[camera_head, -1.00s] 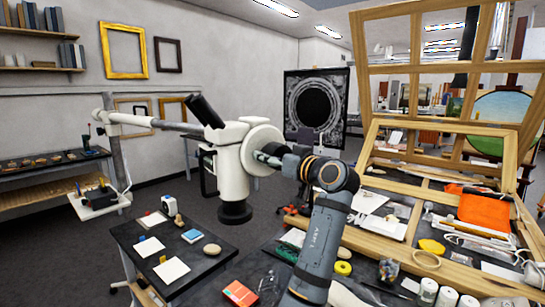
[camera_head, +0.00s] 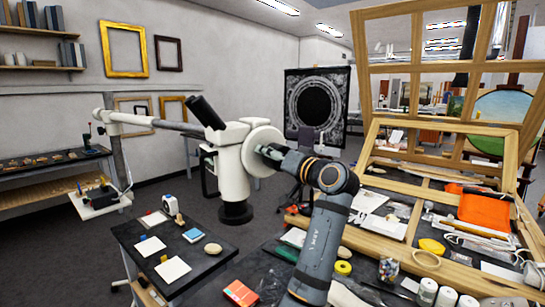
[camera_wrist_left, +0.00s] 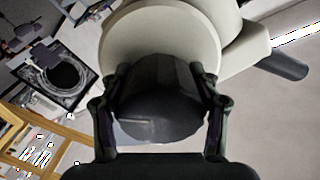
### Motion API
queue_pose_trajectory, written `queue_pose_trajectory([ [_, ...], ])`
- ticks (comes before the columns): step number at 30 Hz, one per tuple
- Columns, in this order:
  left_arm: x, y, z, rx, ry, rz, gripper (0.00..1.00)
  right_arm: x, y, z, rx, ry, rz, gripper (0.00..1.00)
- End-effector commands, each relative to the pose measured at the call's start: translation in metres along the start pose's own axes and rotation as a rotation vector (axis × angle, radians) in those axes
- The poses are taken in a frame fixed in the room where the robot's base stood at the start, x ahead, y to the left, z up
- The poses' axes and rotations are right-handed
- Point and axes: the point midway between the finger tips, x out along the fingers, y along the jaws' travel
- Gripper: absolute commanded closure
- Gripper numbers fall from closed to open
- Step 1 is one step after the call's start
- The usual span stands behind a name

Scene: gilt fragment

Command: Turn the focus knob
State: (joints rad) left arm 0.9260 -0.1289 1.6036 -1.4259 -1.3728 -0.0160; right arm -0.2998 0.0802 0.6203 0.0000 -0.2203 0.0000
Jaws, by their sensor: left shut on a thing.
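The white microscope (camera_head: 230,165) hangs on a boom arm in mid-view, its black eyepiece tilted up left and its dark objective pointing down. A pale round disc (camera_head: 263,138) is on its right side. My left gripper (camera_head: 268,152) reaches this side. In the left wrist view, the black focus knob (camera_wrist_left: 160,95) sits in front of the pale disc (camera_wrist_left: 150,35). The fingers of my left gripper (camera_wrist_left: 158,100) are on both sides of the knob, shut on it. In the head view the knob is mostly hidden by the gripper. My right gripper is not seen.
A screen (camera_head: 316,108) behind shows a dark disc inside an ornamented ring. A small dark table (camera_head: 200,262) with cards and stones stands below the microscope. A cluttered bench with a wooden frame (camera_head: 440,130) lies to the right.

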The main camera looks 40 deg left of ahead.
Motion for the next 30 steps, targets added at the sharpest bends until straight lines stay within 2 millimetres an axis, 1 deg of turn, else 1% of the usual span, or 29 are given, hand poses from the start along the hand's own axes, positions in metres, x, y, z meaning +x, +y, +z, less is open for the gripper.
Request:
queue_pose_trajectory([
  [16, -0.0002, -0.0005, -0.001, 0.027, 0.003, 0.0, 0.69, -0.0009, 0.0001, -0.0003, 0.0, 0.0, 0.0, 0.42],
  [17, -0.0002, -0.0005, -0.001, 0.027, 0.003, 0.0, 0.34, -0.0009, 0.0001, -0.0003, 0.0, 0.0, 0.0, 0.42],
  [21, -0.0002, -0.0004, -0.0007, 0.027, 0.002, 0.0, 0.15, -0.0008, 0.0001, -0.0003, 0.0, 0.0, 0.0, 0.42],
  [30, -0.0001, -0.0003, -0.0004, 0.027, 0.001, 0.0, 0.14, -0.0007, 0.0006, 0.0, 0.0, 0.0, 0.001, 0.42],
])
